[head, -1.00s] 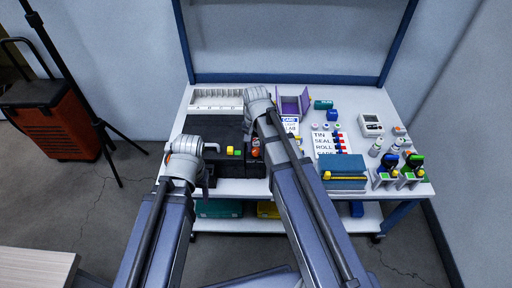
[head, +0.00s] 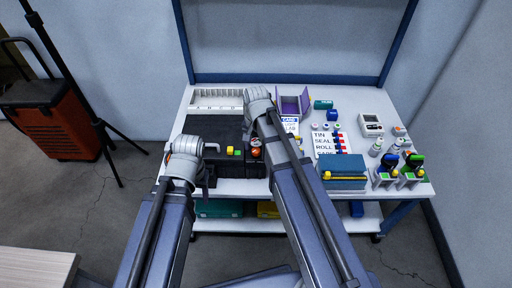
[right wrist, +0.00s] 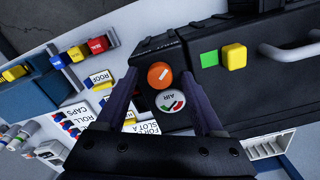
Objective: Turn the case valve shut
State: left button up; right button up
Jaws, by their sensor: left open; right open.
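The black case (head: 225,118) lies on the table. Its valve is a round orange knob (right wrist: 159,75) with a pale line across it, on a black block at the case's end. The knob also shows in the head view (head: 255,153). A white, red and green AIR dial (right wrist: 171,101) sits beside it. My right gripper (right wrist: 162,76) is open, its two fingers apart on either side of the knob; contact cannot be told. In the head view my right arm hides most of that gripper. My left gripper (head: 207,182) is at the case's front left, its fingers partly hidden.
A yellow button (right wrist: 234,57), a green square (right wrist: 209,59) and a grey handle (right wrist: 288,50) are on the case near the valve. A white compartment tray (head: 215,98) stands behind it. A purple box (head: 293,103), label cards and a blue-grey box (head: 342,167) stand right.

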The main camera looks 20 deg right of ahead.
aim_at(256, 150)
jog(key=shift+r, duration=0.1)
notch_tip(256, 150, up, 8)
jog(key=p, duration=0.8)
jog(key=shift+f, duration=0.2)
jog(key=s+a+r+n+h+p, duration=0.1)
jog(key=s+a+r+n+p, duration=0.5)
jog(key=s+a+n, duration=0.4)
jog(key=s+n, duration=0.1)
jog(key=s, duration=0.3)
jog(key=shift+a+r+n, duration=0.2)
jog(key=shift+n, duration=0.1)
